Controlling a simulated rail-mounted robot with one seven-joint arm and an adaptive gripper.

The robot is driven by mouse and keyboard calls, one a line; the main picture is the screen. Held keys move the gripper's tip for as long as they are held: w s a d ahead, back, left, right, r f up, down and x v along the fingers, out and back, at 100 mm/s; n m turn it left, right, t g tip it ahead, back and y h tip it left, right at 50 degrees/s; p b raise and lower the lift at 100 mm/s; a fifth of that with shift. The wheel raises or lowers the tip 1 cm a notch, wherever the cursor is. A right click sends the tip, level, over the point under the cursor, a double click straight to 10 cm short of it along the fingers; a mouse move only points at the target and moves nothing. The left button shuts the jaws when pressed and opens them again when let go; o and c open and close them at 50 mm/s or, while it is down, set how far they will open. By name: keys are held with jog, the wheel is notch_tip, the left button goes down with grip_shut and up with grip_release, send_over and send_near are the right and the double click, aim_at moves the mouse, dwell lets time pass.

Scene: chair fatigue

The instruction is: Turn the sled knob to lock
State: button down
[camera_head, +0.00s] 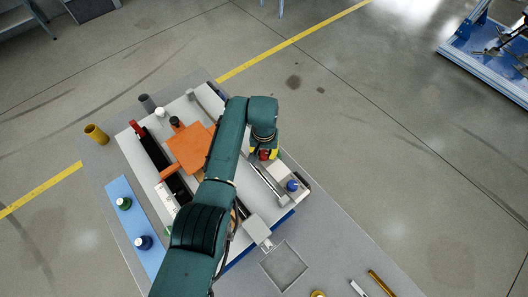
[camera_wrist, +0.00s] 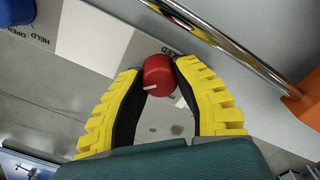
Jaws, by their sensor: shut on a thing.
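The red sled knob (camera_wrist: 158,78) sits between my gripper's two yellow, black-padded fingers in the wrist view. It has a white pointer line on its lower left side. My gripper (camera_wrist: 155,82) is shut on the knob near the fingertips. In the head view my gripper (camera_head: 264,152) is at the right side of the fixture, with a bit of the red knob (camera_head: 265,155) showing. Any lock marking is hidden or unreadable.
A blue knob (camera_head: 292,186) stands close by, next to "HELD OPEN" lettering in the wrist view. A shiny rod (camera_wrist: 225,42) runs beside the red knob. An orange plate (camera_head: 190,148) lies on the fixture. Green and blue-white knobs stand on a blue strip (camera_head: 128,208) at left.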

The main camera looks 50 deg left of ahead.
aim_at(264, 153)
jog(key=shift+f, duration=0.2)
jog(key=c, duration=0.7)
grip_release()
jog(key=shift+d, duration=0.1)
jog(key=shift+r, duration=0.15)
notch_tip(264, 153, up, 12)
